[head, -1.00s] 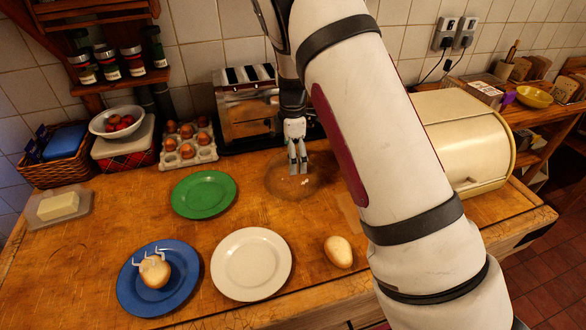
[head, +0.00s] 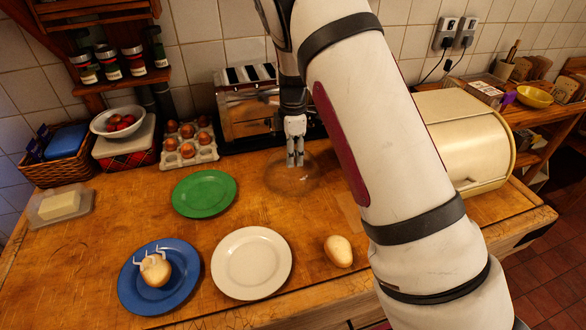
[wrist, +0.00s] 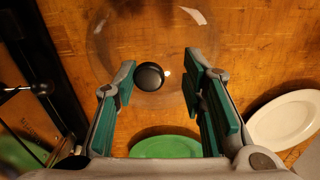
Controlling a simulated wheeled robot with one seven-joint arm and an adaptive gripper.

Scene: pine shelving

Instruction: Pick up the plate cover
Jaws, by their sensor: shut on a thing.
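The plate cover (head: 283,184) is a clear, see-through dome on the wooden counter, in front of the toaster and right of the green plate. In the wrist view its black round knob (wrist: 149,76) shows between my fingers, with the faint glass rim around it. The fingers hide the knob in the head view. The cover appears to rest on the counter.
A green plate (head: 204,194), a white plate (head: 251,264) and a blue plate (head: 134,291) holding a potato-like thing lie left. A loose potato (head: 339,251) lies in front. The toaster (head: 246,110) stands close behind; a cream bread bin (head: 465,145) is right.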

